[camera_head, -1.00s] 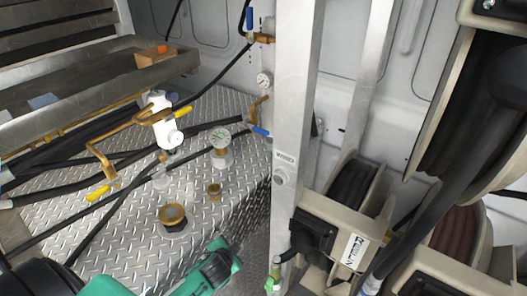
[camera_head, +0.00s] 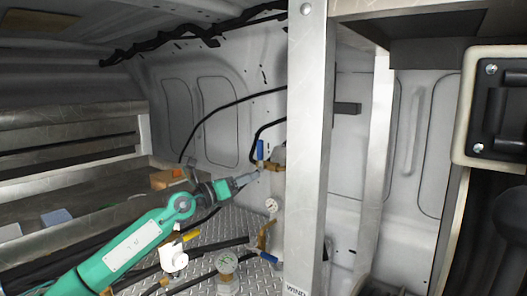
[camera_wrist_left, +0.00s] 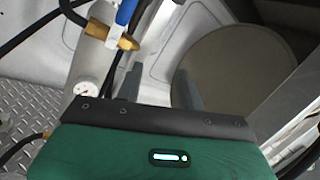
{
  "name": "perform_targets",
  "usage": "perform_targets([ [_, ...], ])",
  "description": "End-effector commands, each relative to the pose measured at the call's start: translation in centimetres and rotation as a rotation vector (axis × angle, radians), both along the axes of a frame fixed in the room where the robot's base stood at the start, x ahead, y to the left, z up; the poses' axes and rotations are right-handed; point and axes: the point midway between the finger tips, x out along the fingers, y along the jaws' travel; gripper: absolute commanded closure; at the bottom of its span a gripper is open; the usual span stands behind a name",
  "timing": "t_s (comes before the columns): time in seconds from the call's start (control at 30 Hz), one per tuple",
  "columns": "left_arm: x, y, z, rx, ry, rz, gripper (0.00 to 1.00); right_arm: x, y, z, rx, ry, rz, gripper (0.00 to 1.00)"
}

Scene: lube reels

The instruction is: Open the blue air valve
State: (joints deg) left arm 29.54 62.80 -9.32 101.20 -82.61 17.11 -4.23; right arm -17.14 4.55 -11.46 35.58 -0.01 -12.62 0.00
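The blue air valve has an upright blue handle (camera_head: 260,150) on a brass body (camera_head: 277,160), mounted beside a grey metal post. In the left wrist view, the blue handle (camera_wrist_left: 125,12) and brass fitting (camera_wrist_left: 128,43) show at the upper left, past the fingers. My left gripper (camera_head: 250,178) is just below and left of the handle in the head view. In the wrist view its two dark fingers (camera_wrist_left: 160,85) stand apart with nothing between them. Whether a finger touches the valve cannot be told. My right gripper is out of view.
The grey post (camera_head: 308,150) stands directly right of the valve. A gauge (camera_head: 271,205) and brass pipe sit below it. Black hoses run behind. Reels are at right.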

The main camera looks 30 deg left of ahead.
Motion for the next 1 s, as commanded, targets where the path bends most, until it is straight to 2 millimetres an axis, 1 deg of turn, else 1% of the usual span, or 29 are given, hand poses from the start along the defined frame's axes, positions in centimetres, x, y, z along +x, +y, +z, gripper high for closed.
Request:
perform_targets([
  [0.03,-0.3,1.7,2.3,0.111,-0.004,0.036,0.62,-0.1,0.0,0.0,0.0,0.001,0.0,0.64],
  [0.1,-0.7,3.6,4.1,0.233,0.008,0.082,0.62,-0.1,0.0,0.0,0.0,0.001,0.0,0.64],
  [0.2,-1.2,5.8,5.9,0.347,0.024,0.138,0.62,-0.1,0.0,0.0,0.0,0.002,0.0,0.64],
  [0.3,-1.5,7.0,6.8,0.402,0.038,0.168,0.62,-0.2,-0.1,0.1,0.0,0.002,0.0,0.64],
  [0.43,-1.1,7.2,7.1,0.414,0.041,0.177,0.62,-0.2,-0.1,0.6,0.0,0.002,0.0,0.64],
  [0.57,0.2,6.7,7.3,0.41,0.04,0.174,0.62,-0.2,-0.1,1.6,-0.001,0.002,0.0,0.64],
  [1.0,7.5,4.6,7.4,0.409,0.041,0.172,0.62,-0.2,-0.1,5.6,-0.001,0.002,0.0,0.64],
])
